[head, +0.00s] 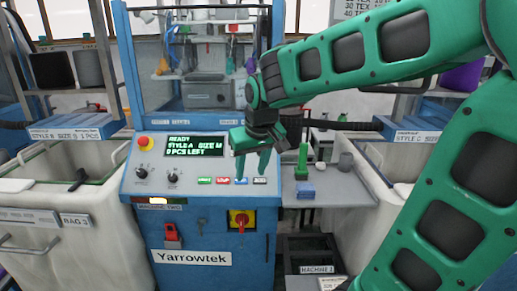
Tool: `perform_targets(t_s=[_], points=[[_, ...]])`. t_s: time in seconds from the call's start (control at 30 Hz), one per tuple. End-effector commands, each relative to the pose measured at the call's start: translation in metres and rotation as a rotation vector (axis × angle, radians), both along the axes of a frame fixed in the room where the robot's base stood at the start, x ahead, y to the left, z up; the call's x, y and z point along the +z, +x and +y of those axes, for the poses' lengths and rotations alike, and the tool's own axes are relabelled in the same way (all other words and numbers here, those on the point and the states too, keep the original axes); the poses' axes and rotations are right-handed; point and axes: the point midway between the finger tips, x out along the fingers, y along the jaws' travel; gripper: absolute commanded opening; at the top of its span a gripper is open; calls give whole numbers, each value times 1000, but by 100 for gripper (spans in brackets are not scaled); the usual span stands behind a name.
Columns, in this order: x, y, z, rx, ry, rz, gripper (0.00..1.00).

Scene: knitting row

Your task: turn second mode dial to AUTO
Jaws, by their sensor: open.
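The blue machine's sloped control panel (205,195) carries two small black dials on its left side. One dial (142,172) is at the far left, and the other dial (174,174) is just right of it. Their markings are too small to read, so I cannot tell which is the mode dial or where either points. My green gripper (252,172) is over the right part of the panel, fingers pointing down and apart, with nothing between them. It is well to the right of both dials.
A red stop button (145,142) sits above the dials, beside a lit display (195,147) reading READY. Several push buttons (222,180) line the panel near my gripper. A white bag (60,195) stands left.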

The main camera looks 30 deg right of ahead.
Motion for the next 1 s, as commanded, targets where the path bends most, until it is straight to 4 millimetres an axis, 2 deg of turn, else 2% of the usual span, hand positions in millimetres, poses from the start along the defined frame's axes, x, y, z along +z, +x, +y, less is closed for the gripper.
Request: perform_targets(t_s=[0.03,0.3,0.5,0.67,1.0], points=[[10,14,-10,-30,-5,0,43],[63,74,-72,-216,-24,4,43],[83,94,-95,-293,-27,7,43],[75,98,-101,-303,-28,10,43],[21,116,-113,-302,-28,12,43]])
